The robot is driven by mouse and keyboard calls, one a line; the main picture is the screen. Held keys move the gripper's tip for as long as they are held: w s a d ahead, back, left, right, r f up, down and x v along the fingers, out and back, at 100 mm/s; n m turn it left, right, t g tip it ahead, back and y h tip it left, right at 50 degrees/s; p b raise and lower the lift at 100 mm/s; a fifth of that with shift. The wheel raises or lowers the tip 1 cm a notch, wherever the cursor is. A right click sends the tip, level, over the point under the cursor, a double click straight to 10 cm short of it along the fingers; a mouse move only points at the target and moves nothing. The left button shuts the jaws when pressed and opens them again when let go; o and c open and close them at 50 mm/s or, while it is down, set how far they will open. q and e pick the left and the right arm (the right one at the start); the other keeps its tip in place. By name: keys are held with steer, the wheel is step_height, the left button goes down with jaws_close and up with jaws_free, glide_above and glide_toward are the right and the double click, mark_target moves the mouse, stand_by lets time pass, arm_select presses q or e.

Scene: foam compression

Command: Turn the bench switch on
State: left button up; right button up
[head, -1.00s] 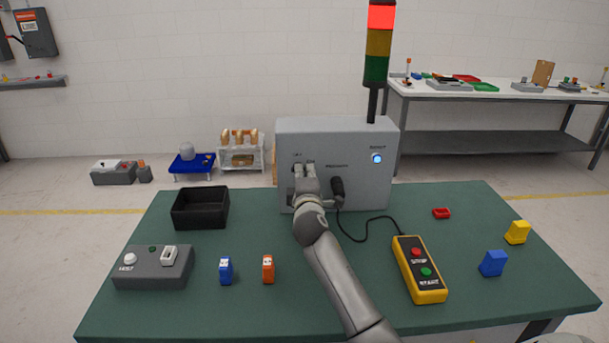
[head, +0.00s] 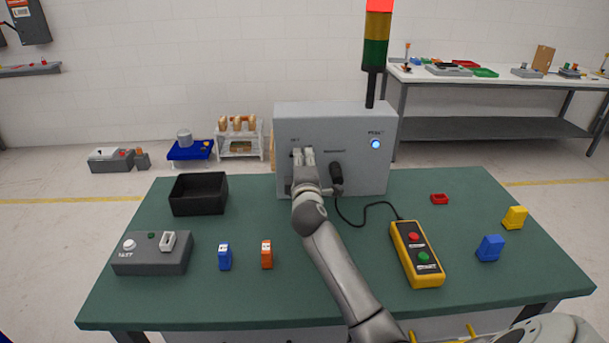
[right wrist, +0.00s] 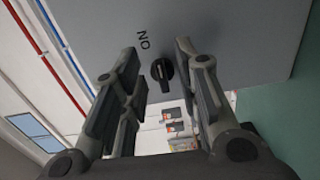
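The grey control box (head: 340,125) stands at the back of the green bench. A dark rotary switch (right wrist: 162,72) with ON lettering (right wrist: 144,40) is on its face in the right wrist view. The switch has a light pointer line. My right gripper (head: 303,152) is at the left part of the box front and hides the switch in the head view. In the right wrist view its fingers (right wrist: 158,56) are open, one on each side of the switch, with gaps; I cannot tell how far off the panel they are. My left gripper is not in view.
A black plug with a cable (head: 337,178) is right of my gripper, running to a yellow pendant (head: 415,255). A black bin (head: 198,207) and a grey switch box (head: 152,262) stand left. Blue and orange blocks (head: 266,255) stand in front. The stack light (head: 378,22) shows red.

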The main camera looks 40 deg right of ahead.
steer(key=v, duration=1)
steer(key=shift+s, duration=0.35)
steer(key=shift+a+r, duration=0.1)
